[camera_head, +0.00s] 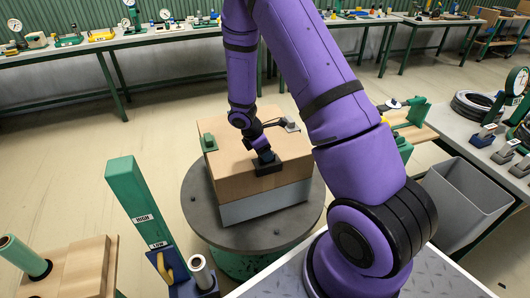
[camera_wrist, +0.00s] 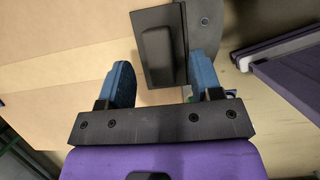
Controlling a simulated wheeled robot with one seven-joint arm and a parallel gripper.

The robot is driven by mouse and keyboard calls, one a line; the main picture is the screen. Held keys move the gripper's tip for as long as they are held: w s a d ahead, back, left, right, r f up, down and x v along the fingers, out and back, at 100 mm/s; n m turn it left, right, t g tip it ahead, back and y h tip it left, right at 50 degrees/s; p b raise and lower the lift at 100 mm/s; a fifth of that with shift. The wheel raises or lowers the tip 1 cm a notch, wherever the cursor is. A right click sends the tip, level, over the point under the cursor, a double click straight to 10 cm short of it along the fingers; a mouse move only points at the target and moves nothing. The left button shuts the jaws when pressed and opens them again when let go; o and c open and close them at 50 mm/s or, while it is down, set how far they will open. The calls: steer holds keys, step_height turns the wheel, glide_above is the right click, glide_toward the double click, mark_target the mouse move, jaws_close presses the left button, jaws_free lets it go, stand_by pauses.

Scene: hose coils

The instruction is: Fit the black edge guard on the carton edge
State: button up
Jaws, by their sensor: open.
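The carton (camera_head: 240,150) is a tan box with a grey lower band on its front. The black edge guard (camera_head: 268,168) is at the carton's near top edge. In the wrist view, the guard (camera_wrist: 152,52) has a raised block on its flat face, and its long side lies along the carton's edge. I cannot tell whether it is fully seated. My gripper (camera_head: 262,152) is just above the guard. In the wrist view, my gripper's blue fingers (camera_wrist: 161,62) are open, one on each side of the guard's near end, with gaps visible. The carton top (camera_wrist: 60,75) fills the left.
The carton stands on a round grey turntable (camera_head: 208,218). A green guard (camera_head: 209,142) sits on the carton's left edge and a pale one (camera_head: 291,125) at its right. A green post (camera_head: 138,205) marked HIGH and LOW stands front left. A grey bin (camera_head: 465,205) is at right.

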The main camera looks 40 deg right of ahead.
steer(key=shift+v, duration=2.7)
steer(key=v, duration=1.1)
steer(key=s+a+r+m+t+y, duration=0.1)
steer(key=s+r+m, duration=0.35)
steer(key=r, duration=0.45)
steer(key=s+a+r+m+t, duration=0.1)
steer(key=s+r+m+t, duration=0.15)
steer(key=s+r, duration=0.45)
steer(key=s+a+r+m+t+y, duration=0.1)
steer(key=s+r+m, duration=0.3)
steer(key=s, duration=0.4)
steer(key=s+a+r+m+t+y, duration=0.2)
steer(key=s+a+r+m, duration=0.1)
steer(key=s, duration=0.6)
step_height(320, 180, up, 3)
steer(key=shift+f+m, duration=0.2)
steer(key=shift+m, duration=0.4)
